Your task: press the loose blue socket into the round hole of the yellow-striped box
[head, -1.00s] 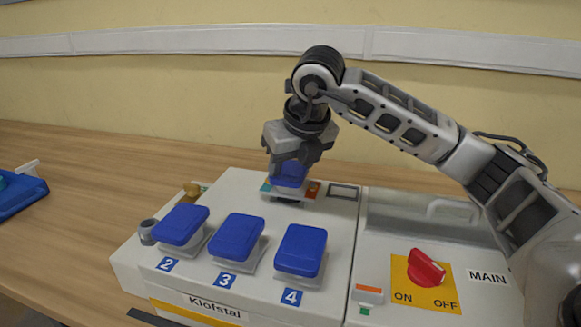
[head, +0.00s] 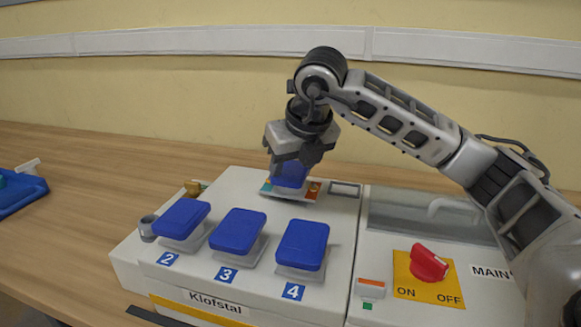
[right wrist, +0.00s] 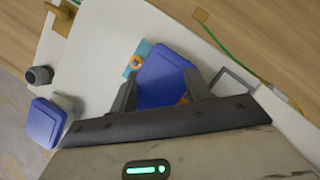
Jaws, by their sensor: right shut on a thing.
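The yellow-striped box (head: 238,192) is white, has a yellow stripe along its lower front and bears the label "Klofstal". My right gripper (head: 291,166) is over its back part, pointing down and shut on the loose blue socket (head: 290,177). In the right wrist view the blue socket (right wrist: 164,80) sits between the two fingers of the right gripper (right wrist: 161,92). The socket is low at the box top, over a plate with orange and teal marks. The round hole is hidden under it, so how deep it sits cannot be told. My left gripper is out of view.
Blue-lidded sockets numbered 2 (head: 181,219), 3 (head: 237,231) and 4 (head: 302,244) stand along the box front. To the right is a box with a red switch (head: 428,262). A blue tray (head: 22,198) lies far left. The wooden table between is clear.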

